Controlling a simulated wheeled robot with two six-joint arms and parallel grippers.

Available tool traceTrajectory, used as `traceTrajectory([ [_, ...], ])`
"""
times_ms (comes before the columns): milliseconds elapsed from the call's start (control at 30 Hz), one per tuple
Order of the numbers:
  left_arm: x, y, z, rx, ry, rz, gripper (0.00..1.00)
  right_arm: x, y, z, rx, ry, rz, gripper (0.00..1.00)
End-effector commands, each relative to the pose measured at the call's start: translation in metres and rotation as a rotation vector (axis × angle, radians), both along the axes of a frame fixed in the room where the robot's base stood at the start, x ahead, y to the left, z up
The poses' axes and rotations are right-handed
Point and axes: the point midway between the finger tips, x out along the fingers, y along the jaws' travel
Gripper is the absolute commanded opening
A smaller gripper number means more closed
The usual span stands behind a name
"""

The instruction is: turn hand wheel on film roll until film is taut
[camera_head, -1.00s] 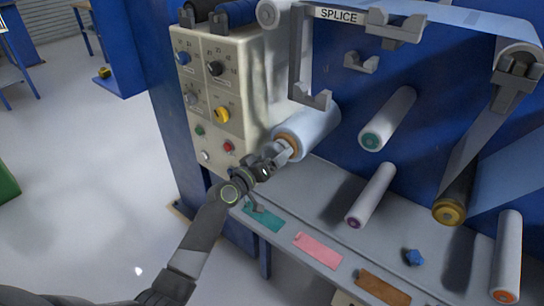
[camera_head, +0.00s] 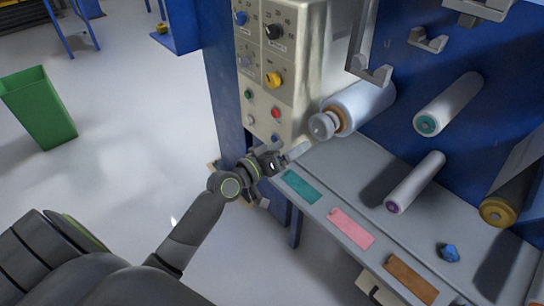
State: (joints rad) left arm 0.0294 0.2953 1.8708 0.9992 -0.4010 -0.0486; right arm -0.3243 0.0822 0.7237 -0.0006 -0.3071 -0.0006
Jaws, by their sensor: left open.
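The film roll (camera_head: 362,103) is a pale cylinder with a tan core, mounted on the blue machine. A grey round hand wheel (camera_head: 322,126) sits on its near end. My left gripper (camera_head: 292,154) is open, just below and left of the hand wheel, apart from it and beside the lower part of the control panel. Its fingers are small in the picture and partly hidden by the wrist. The stretch of film above the roll is out of view. My right gripper is not in view.
A cream control panel (camera_head: 290,75) with knobs and buttons stands left of the roll. White rollers (camera_head: 448,103) stick out at right. A grey shelf (camera_head: 330,185) below bears teal, pink and brown cards and a blue knob (camera_head: 448,252). A green bin (camera_head: 40,108) stands far left.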

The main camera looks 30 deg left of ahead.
Motion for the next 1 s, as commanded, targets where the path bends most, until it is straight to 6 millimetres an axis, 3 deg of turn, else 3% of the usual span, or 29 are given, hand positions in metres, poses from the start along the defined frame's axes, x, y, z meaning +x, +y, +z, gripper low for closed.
traceTrajectory([
  [100,-0.023,0.008,-0.001,0.003,0.000,0.000,0.93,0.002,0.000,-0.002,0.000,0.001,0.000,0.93],
  [333,-0.045,0.017,-0.001,0.001,0.000,0.000,0.93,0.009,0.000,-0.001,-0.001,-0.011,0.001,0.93],
  [1000,-0.047,0.021,-0.007,0.006,0.015,0.011,0.93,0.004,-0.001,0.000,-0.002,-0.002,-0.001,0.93],
])
